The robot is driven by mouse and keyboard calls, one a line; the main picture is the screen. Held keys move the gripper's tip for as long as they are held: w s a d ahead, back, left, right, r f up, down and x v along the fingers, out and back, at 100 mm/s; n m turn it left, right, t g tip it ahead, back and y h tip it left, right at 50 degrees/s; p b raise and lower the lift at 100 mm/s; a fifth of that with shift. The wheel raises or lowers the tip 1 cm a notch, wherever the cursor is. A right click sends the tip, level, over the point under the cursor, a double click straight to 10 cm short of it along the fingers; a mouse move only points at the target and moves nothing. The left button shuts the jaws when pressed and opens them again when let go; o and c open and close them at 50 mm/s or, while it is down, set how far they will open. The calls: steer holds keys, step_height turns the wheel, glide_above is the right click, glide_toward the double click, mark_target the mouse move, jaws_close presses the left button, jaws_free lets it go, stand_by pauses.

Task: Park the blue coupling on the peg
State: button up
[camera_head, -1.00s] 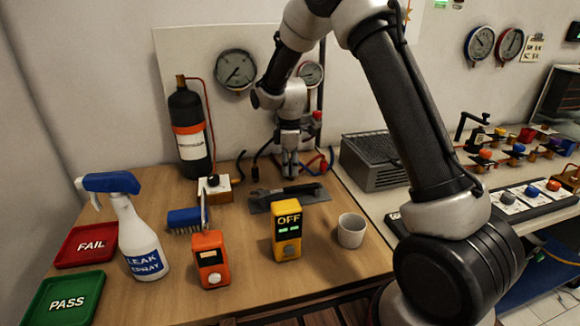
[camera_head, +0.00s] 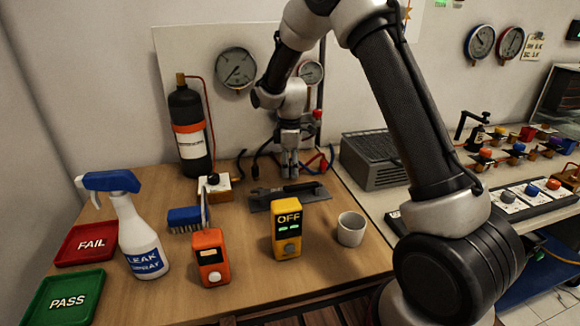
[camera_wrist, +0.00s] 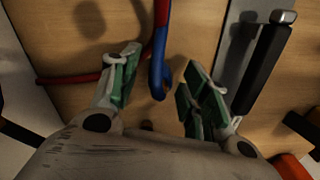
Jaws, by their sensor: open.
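My gripper (camera_head: 289,172) is low over the back of the wooden bench, pointing down. In the wrist view its two green-padded fingers (camera_wrist: 161,68) are apart with nothing clamped between them. A blue hooked hose end (camera_wrist: 158,82), which looks like the blue coupling, lies in the gap between the fingers. It joins a red and blue line running up the picture. The blue hose (camera_head: 331,157) also shows just right of my gripper in the head view. I cannot tell whether a finger touches it. I cannot make out the peg with certainty.
A dark flat plate with a black-handled tool (camera_head: 290,194) lies in front of my gripper; the tool's handle (camera_wrist: 262,65) shows at the wrist view's right. A grey vented box (camera_head: 372,160) stands right, a black cylinder (camera_head: 188,135) left. Yellow meter (camera_head: 287,228) and cup (camera_head: 351,229) stand nearer.

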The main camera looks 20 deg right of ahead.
steer(key=shift+o, duration=0.2)
step_height(320, 180, up, 12)
stand_by(0.5)
steer(key=s+d+r+m+t, duration=0.1)
steer(key=s+d+r+m, duration=0.2)
steer(key=s, duration=0.8)
steer(key=s+d+r+m+t, duration=0.2)
steer(key=s+d+r+m, duration=0.2)
steer(key=s+d+m, duration=0.3)
steer(key=s+d+r+m+t, duration=0.1)
steer(key=s+d+r+m, duration=0.3)
steer(key=s, duration=1.3)
steer(key=shift+d+r+m, duration=0.15)
steer(key=shift+d+m, duration=0.25)
steer(key=shift+m, duration=0.1)
